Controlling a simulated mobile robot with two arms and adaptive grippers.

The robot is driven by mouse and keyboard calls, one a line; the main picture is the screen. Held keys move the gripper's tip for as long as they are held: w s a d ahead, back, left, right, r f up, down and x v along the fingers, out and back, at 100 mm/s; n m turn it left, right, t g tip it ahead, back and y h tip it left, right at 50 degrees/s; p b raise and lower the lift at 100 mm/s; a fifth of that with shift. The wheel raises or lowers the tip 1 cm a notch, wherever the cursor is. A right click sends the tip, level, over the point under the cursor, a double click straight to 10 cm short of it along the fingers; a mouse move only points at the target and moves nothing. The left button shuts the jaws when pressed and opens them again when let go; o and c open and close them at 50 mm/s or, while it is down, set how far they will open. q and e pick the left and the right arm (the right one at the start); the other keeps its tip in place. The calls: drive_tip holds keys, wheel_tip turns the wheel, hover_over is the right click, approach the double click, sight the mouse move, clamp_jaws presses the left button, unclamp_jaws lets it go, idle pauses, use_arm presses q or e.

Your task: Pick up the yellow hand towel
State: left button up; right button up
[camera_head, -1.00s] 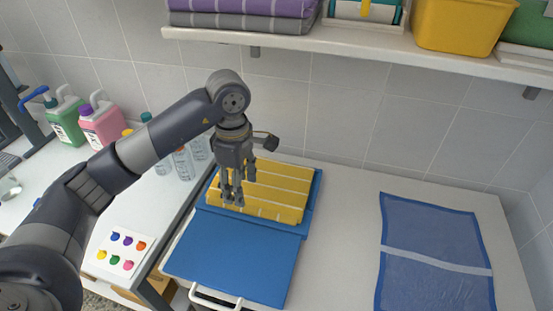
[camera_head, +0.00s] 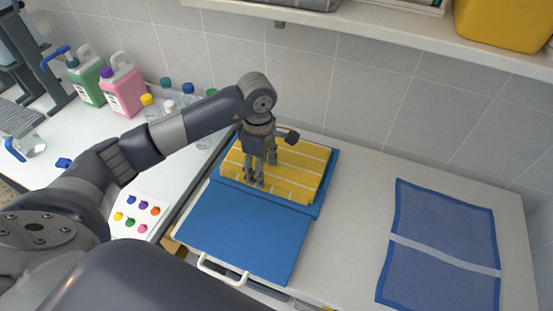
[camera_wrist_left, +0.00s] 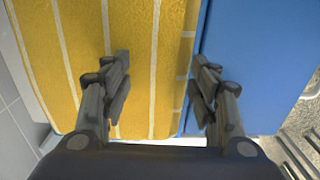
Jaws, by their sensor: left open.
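My left gripper (camera_head: 256,180) points down over the towel's front left part. In the left wrist view the yellow towel (camera_wrist_left: 150,50) fills the left and middle, and its edge meets the blue cloth (camera_wrist_left: 255,65). The open fingers (camera_wrist_left: 160,75) straddle that edge, one over the yellow and one by the blue. Whether the fingertips touch the cloth I cannot tell. My right gripper is not in view.
A blue-edged mesh cloth (camera_head: 442,235) lies on the right of the counter. Green (camera_head: 86,80) and pink (camera_head: 122,88) jugs and several bottles stand at the left. A shelf (camera_head: 400,33) with a yellow bin (camera_head: 505,22) hangs above. The counter between the towel and mesh is clear.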

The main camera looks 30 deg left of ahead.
use_arm(q)
wheel_tip(320, 180, down, 2)
drive_tip(key=shift+s, duration=0.15)
drive_tip(key=shift+a+f, duration=0.1)
drive_tip(key=shift+f, duration=0.25)
clamp_jaws()
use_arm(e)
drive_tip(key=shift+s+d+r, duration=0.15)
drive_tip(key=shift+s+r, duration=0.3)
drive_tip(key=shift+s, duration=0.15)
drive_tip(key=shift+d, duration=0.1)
